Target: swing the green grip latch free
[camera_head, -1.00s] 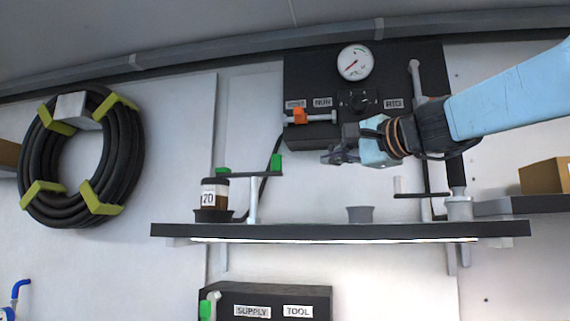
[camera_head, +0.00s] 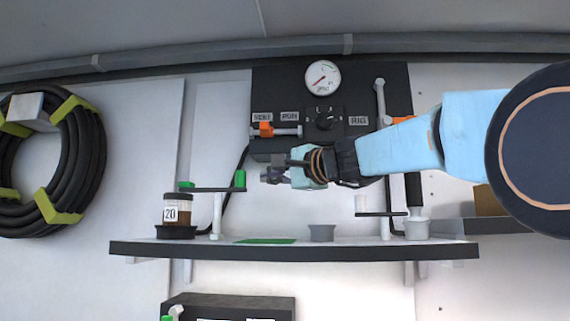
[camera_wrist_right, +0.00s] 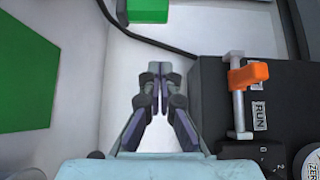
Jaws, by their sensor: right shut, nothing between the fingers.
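The latch is a thin dark bar (camera_head: 210,189) on a white post (camera_head: 217,215) at the left of the shelf, with an upright green grip (camera_head: 240,178) at its right end and a smaller green piece at its left. The bar reaches over a dark-filled jar (camera_head: 177,209) labelled 20. My right gripper (camera_head: 266,175) is shut and empty, just right of the green grip and apart from it in the picture. In the right wrist view its fingertips (camera_wrist_right: 160,76) meet below a green block (camera_wrist_right: 148,10), likely the grip. My left gripper is not in view.
A black panel (camera_head: 262,90) with gauge (camera_head: 322,78), knob and orange lever (camera_head: 264,130) stands behind my right arm. A grey cup (camera_head: 321,233) and a flat green sheet (camera_head: 265,241) are on the shelf (camera_head: 290,251). A dark hose runs behind the latch.

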